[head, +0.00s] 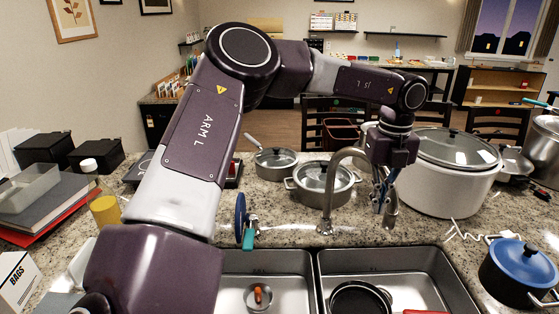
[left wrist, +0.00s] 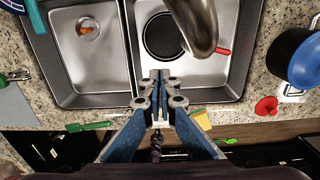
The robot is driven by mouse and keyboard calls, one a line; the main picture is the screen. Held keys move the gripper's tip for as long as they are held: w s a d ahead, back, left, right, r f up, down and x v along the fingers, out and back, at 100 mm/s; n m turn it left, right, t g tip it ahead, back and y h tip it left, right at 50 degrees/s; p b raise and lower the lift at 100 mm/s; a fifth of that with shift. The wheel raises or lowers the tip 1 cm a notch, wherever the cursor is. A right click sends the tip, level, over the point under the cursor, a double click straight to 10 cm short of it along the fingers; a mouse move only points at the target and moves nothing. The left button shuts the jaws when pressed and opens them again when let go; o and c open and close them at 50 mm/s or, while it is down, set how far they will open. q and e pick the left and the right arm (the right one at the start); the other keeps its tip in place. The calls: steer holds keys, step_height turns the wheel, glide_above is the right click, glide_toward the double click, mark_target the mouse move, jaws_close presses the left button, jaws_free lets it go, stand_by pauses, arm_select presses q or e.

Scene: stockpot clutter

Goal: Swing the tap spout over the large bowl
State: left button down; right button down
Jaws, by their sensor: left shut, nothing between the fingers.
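The tap (head: 327,195) is a brushed metal arch rising behind the sink. Its spout curves right, and its end (left wrist: 203,35) hangs over the right basin in the left wrist view, overlapping the right edge of a dark round vessel (left wrist: 160,36). That vessel also shows in the right basin in the head view (head: 358,299); I cannot tell whether it is the large bowl. My left gripper (head: 381,207) is shut and empty beside the spout's downward end; in the left wrist view its fingertips (left wrist: 159,76) are together, apart from the spout in the picture. My right gripper is out of view.
A big white stockpot (head: 435,185) stands close behind the spout, with a lidded pot (head: 322,184) to its left. A blue-lidded pot (head: 519,269) is right of the sink.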

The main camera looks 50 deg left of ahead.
arm_select(q)
steer(key=shift+s+r+p, duration=0.1)
steer(key=shift+r+p, duration=1.6)
steer(key=shift+r, duration=1.85)
